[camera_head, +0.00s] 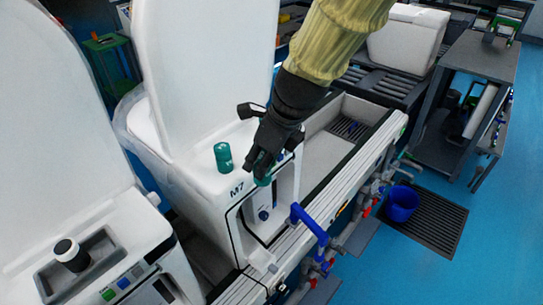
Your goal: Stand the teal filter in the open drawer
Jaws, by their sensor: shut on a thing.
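My gripper (260,169) is shut on a teal filter (263,181), which shows only in small part below the dark fingers. The gripper points down at the front edge of the white toilet unit marked M7 (205,187). The held filter is over or in the recessed front opening (287,189) of this unit; I cannot tell whether it touches anything below. The fingers hide most of it and part of the opening, and I cannot make out the open drawer clearly. A second teal cylinder (223,156) stands upright on the unit's top, left of my gripper.
A blue pipe fitting (309,224) sticks out along the rail right of the opening. Another white unit (95,250) with a black-and-white knob (71,255) stands at the lower left. A blue bucket (402,203) stands on a dark floor grate.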

